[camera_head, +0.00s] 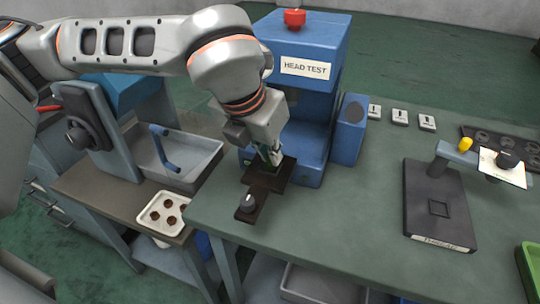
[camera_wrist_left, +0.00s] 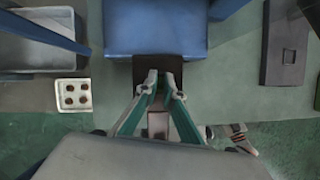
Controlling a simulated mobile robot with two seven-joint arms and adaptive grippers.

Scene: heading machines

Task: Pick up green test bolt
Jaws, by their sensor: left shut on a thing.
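My left gripper (camera_head: 272,160) is at the front of the blue head test machine (camera_head: 300,85), low over its dark fixture plate (camera_head: 262,190). It also shows in the left wrist view (camera_wrist_left: 162,78), with its two fingertips close together over the dark plate (camera_wrist_left: 178,65). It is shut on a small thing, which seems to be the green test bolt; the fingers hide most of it. I cannot tell whether the bolt still touches the plate. My right gripper is not in view.
A white tray with several holes (camera_head: 148,217) and a grey bin (camera_head: 205,148) stand left. A black fixture (camera_head: 435,200) is right. The green table (camera_head: 340,215) is clear between them.

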